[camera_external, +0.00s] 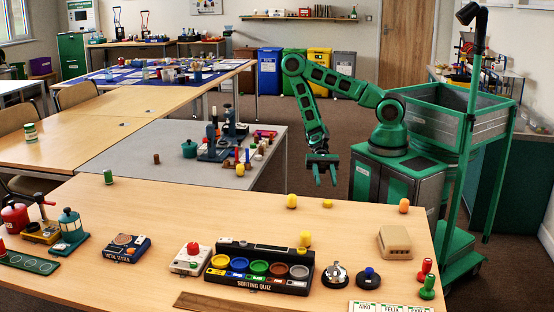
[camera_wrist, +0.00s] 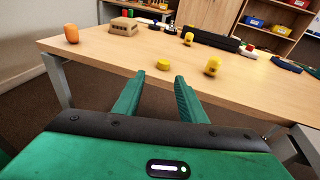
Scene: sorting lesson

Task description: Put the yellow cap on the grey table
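The yellow cap (camera_external: 327,203) is a low, flat yellow piece on the near wooden table, close to its far edge. In the wrist view the cap (camera_wrist: 164,66) lies just beyond the fingertips, on the table near the edge facing me. My gripper (camera_external: 326,184) is open and empty, with its fingers pointing down beyond the table's far edge. Both fingers of my gripper (camera_wrist: 158,76) show spread in the wrist view. The grey table (camera_external: 125,152) stands left of my arm, behind the wooden table, and does not show in the wrist view.
Taller yellow pieces (camera_external: 292,201) and (camera_external: 305,239) stand near the cap. An orange piece (camera_external: 404,205) and a tan box (camera_external: 396,242) are to the right. A sorting tray (camera_external: 260,283) lies at the front. The grey table's right part holds a microscope (camera_external: 214,143) and small pieces; its left front is mostly bare.

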